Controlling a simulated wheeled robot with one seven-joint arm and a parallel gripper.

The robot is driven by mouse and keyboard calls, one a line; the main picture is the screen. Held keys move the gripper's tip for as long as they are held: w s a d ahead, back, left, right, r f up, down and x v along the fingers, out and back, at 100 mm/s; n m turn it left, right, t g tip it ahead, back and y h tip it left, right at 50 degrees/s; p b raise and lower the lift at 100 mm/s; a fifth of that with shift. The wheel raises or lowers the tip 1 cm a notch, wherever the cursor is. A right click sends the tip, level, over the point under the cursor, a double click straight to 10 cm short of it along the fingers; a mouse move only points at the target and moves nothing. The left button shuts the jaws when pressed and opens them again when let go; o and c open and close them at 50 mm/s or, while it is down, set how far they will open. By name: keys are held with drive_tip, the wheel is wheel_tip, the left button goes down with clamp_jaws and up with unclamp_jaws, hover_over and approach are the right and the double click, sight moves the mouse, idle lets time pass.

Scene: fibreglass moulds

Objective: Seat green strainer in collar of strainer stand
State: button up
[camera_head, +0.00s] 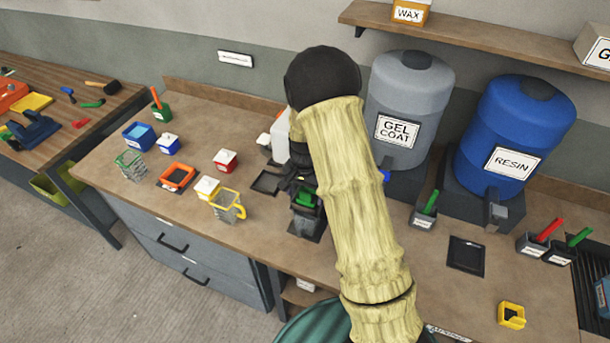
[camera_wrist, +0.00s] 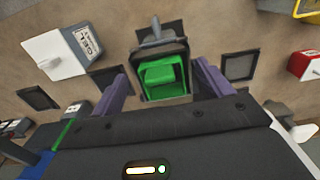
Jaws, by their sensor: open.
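The green strainer (camera_head: 307,199) shows low in front of my wrist in the head view, at the top of a dark stand (camera_head: 303,228). In the wrist view the green strainer (camera_wrist: 163,76) is a square open box, with the stand's dark square collar (camera_wrist: 150,52) around its edges. I cannot tell how deep it sits. My gripper (camera_wrist: 161,84) is open, with one purple finger on each side of the strainer and visible gaps between. In the head view my gripper (camera_head: 303,188) is mostly hidden by my arm.
A yellow-framed holder (camera_head: 228,207), a small white box (camera_head: 206,188) and an orange frame (camera_head: 178,177) stand to the left. The gel coat drum (camera_head: 408,105) and resin drum (camera_head: 510,130) stand behind, to the right. A dark pad (camera_head: 466,254) lies on the right bench.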

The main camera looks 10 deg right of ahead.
wheel_tip(320, 180, up, 11)
drive_tip(key=b, duration=0.3)
drive_tip(key=shift+f, duration=0.15)
idle(0.4)
drive_tip(key=s+d+n+t, duration=0.1)
drive_tip(key=s+n, duration=0.6)
drive_tip(key=s, duration=1.1)
drive_tip(key=shift+s+d+r+t, duration=0.3)
drive_tip(key=shift+s+t, duration=0.05)
drive_tip(key=shift+t, duration=0.45)
drive_tip(key=shift+f+b, duration=0.1)
drive_tip(key=shift+b, duration=0.3)
drive_tip(key=b+x, duration=0.3)
drive_tip(key=shift+s+f, duration=0.15)
drive_tip(key=shift+s, duration=0.2)
